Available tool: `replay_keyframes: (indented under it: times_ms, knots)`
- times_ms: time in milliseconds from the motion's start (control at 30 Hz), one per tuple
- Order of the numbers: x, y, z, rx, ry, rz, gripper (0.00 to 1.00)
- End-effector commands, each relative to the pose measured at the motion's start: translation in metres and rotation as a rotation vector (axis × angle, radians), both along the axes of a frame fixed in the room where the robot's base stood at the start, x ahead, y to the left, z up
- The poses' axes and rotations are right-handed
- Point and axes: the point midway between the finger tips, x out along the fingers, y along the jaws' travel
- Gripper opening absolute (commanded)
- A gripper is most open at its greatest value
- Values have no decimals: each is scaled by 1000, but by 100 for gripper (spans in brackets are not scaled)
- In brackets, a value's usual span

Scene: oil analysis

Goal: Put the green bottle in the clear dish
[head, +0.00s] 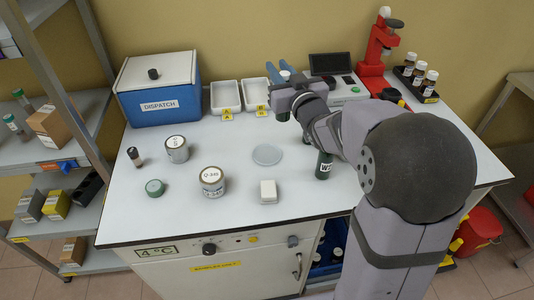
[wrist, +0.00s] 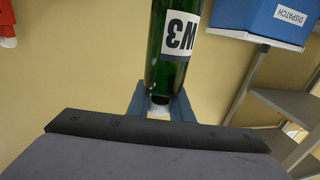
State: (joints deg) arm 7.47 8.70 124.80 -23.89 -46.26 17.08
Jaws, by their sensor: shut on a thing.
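My gripper (head: 283,72) is near the back of the bench, level and pointing towards the wall. Its blue fingers are shut on a green bottle (wrist: 157,70) near its dark-topped upper end. The wrist picture is upside down, so the bottle hangs upright from the fingers, its white W3 label inverted in view. In the head view, my gripper and arm hide most of it. The clear dish (head: 267,154) is a round, shallow disc lying empty on the bench, nearer the front than my gripper. The bottle is apart from it.
A dark green bottle (head: 324,165) labelled W stands right of the dish, partly behind my arm. A small white block (head: 268,191) and a tin (head: 212,182) stand in front. White trays (head: 225,96) and a blue dispatch box (head: 158,90) stand at the back.

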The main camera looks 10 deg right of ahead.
Motion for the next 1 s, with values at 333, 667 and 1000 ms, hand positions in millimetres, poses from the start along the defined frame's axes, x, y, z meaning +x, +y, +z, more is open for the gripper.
replay_keyframes:
  times_ms: [333, 667, 1000]
  knots:
    - [-20, 49, -17, 0, -1, 202, 0]
    - [-22, 55, -25, 2, 1, 228, 0]
    - [-22, 55, -70, 1, -1, 226, 0]
